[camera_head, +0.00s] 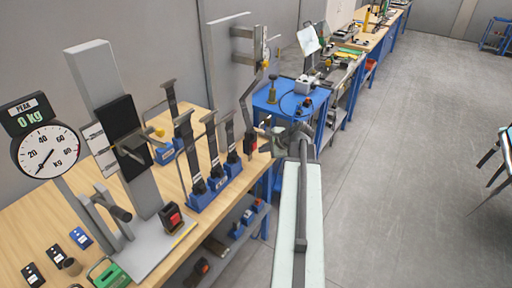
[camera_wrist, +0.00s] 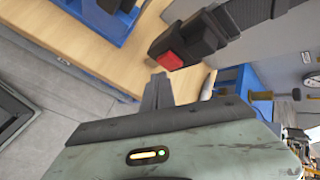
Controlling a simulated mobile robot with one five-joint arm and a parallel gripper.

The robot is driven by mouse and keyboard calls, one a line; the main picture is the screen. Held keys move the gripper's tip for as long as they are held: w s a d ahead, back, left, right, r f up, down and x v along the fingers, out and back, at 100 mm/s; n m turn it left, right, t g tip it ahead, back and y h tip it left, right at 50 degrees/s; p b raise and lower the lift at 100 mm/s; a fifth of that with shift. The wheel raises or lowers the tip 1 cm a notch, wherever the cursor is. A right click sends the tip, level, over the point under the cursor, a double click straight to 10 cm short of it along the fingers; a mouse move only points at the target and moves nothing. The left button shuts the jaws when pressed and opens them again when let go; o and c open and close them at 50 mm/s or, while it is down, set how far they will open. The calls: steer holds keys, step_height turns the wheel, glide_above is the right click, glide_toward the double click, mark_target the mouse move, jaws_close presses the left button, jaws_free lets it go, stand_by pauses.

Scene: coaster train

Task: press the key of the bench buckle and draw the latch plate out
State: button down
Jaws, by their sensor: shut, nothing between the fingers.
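A black buckle with a red key (camera_wrist: 170,60) is just beyond my fingertips in the wrist view. A dark strap or tongue piece (camera_wrist: 245,18) joins it at the upper right. I cannot tell how far the latch plate sits in it. In the head view this buckle (camera_head: 252,145) is at the right end of the wooden bench, below a hanging strap (camera_head: 245,100). My gripper (camera_head: 268,138) is just right of it; its fingers also show in the wrist view (camera_wrist: 158,88). They are shut and empty, pointing toward the buckle, apparently apart from it.
Another red-keyed buckle (camera_head: 173,217) stands by the pull gauge (camera_head: 46,150). Several straps rise from blue holders (camera_head: 202,200) on the wooden bench (camera_head: 158,265). A blue cart (camera_head: 268,95) stands behind my gripper. The floor (camera_head: 400,170) at right is open.

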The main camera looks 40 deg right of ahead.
steer(key=shift+w+a, duration=0.1)
steer(key=shift+w, duration=0.2)
steer(key=shift+w+a, duration=0.1)
steer(key=shift+w, duration=0.4)
stand_by(0.6)
steer(key=shift+s, duration=0.15)
steer(key=shift+s+d, duration=0.2)
steer(key=shift+s, duration=0.55)
steer(key=shift+s, duration=0.1)
steer(key=s, duration=0.2)
steer(key=s+d, duration=0.1)
steer(key=s, duration=0.1)
steer(key=shift+s+d, duration=0.1)
steer(key=shift+s, duration=0.25)
stand_by(0.6)
